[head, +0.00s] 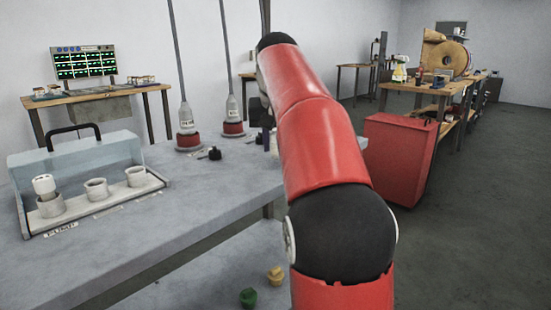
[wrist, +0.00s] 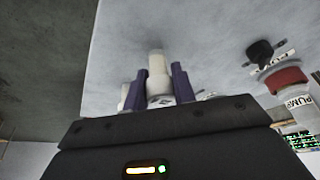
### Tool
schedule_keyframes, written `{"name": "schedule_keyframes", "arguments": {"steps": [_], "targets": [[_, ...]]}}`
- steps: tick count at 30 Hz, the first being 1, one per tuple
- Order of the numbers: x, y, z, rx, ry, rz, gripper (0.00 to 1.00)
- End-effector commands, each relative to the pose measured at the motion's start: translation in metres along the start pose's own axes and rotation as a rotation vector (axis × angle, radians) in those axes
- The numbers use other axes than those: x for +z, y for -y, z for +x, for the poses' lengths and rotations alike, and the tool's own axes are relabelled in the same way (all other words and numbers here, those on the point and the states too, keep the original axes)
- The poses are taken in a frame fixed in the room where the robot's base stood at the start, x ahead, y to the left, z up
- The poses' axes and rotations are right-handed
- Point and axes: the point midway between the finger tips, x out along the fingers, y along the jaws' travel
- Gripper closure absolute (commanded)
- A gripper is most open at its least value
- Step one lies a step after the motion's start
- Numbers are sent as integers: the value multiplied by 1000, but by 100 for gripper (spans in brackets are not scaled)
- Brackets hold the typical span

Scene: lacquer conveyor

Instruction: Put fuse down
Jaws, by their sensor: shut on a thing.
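In the wrist view, my gripper (wrist: 159,76) has its two purple fingers shut on a pale, cylindrical fuse (wrist: 156,62). The fuse shows against the grey tabletop; whether it touches the table cannot be told. In the head view my red arm reaches over the far right end of the grey table (head: 150,235) and hides most of the gripper and the fuse. A fuse holder (head: 82,215) stands at the table's left. A white fuse (head: 43,186) is in its left cup; the middle cup (head: 97,190) and right cup (head: 136,178) look empty.
Two pump cables with red-based plugs (head: 188,141) (head: 233,129) hang at the table's back, near black knobs (head: 215,153). A red cabinet (head: 400,160) stands right of my arm. Green (head: 248,298) and yellow (head: 275,275) pieces lie below the table edge. The table's middle is clear.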

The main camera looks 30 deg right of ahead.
Motion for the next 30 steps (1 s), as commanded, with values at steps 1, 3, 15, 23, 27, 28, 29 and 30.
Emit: {"name": "schedule_keyframes", "arguments": {"steps": [1,3,15,23,27,28,29,30], "targets": [[5,0,13,0,-1,0,100],[6,0,15,0,-1,1,100],[6,0,16,0,0,1,73],[5,0,15,1,0,1,52],[5,0,15,0,0,1,52],[5,0,15,0,0,1,52],[5,0,14,0,0,1,52],[4,0,11,0,-1,1,52]]}}
